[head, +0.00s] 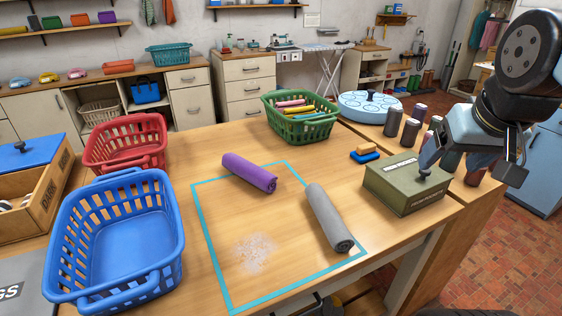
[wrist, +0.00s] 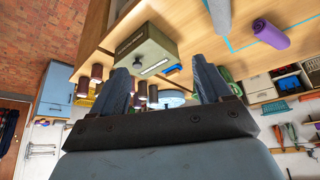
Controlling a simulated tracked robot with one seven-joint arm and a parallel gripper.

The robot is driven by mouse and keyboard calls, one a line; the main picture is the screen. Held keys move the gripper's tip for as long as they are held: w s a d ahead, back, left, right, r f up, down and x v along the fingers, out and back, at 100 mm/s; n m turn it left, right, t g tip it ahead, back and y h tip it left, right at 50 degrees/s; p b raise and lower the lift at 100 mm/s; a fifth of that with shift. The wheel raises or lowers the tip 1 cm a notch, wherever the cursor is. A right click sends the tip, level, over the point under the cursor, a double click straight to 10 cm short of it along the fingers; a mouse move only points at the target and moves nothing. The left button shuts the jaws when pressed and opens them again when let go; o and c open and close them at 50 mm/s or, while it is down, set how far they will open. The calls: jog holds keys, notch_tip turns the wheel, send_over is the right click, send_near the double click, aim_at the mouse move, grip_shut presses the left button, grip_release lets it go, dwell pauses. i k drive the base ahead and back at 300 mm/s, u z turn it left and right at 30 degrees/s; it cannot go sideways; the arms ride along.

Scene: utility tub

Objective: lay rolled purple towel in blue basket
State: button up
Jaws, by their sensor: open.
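The rolled purple towel (head: 249,172) lies on the wooden table, across the far edge of the teal taped outline. It also shows at the upper right of the wrist view (wrist: 271,34). The blue basket (head: 118,240) stands at the table's left front, upright, and looks empty inside. My gripper (head: 472,168) is raised at the right, above and beside the olive box, well away from towel and basket. In the wrist view its two fingers (wrist: 163,82) are spread apart with nothing held between them.
A grey roll (head: 329,218) lies right of the towel, by a pale powdery patch (head: 254,252). A green basket (head: 297,126) holds rolls behind; an empty red basket (head: 125,145) stands left.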

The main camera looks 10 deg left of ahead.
aim_at(138, 254)
jog(key=u, duration=1.9)
jog(key=k, duration=0.25)
jog(key=z, duration=0.7)
jog(key=i, duration=0.55)
jog(key=z, duration=0.15)
